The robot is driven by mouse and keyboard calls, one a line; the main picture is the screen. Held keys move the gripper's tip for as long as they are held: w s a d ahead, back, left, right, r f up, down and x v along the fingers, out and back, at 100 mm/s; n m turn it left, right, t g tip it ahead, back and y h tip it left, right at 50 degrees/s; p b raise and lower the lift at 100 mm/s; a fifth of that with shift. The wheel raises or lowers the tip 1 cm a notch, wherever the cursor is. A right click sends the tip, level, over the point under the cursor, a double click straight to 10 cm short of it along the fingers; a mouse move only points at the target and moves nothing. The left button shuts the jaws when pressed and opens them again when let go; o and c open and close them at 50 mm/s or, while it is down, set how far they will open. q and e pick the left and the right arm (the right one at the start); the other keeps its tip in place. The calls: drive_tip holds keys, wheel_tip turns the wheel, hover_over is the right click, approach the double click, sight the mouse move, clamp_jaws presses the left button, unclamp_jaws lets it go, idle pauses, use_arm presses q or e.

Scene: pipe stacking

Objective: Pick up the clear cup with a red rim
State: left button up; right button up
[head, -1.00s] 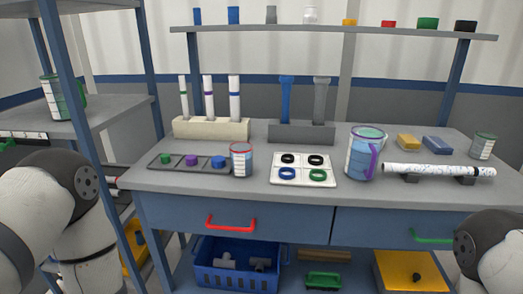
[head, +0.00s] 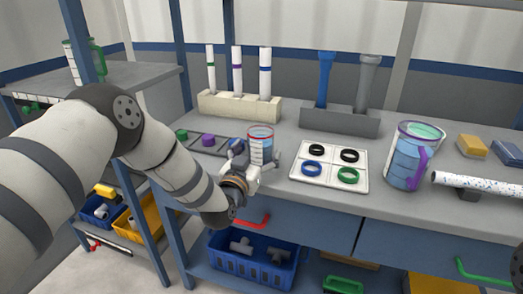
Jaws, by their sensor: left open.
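The clear cup with a red rim (head: 261,147) stands upright near the front edge of the workbench, with bluish contents and markings on its side. My left gripper (head: 252,163) is open at the cup, reaching in from the front left. Its fingers are close to the cup's lower part, which they partly hide. I cannot tell whether they touch it.
A tray with coloured pieces (head: 208,139) lies just left of the cup. A white board with rings (head: 329,166) lies to the right, then a large pitcher with a purple handle (head: 408,160). A test-tube rack (head: 240,106) stands behind.

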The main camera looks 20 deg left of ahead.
use_arm(q)
drive_tip(key=shift+w+f, duration=0.35)
drive_tip(key=shift+w, duration=0.4)
drive_tip(key=shift+w+r, duration=0.2)
drive_tip(key=shift+w, duration=0.1)
drive_tip(key=shift+r, duration=0.1)
drive_tip(key=c, duration=1.5)
drive_tip(key=shift+o, duration=0.2)
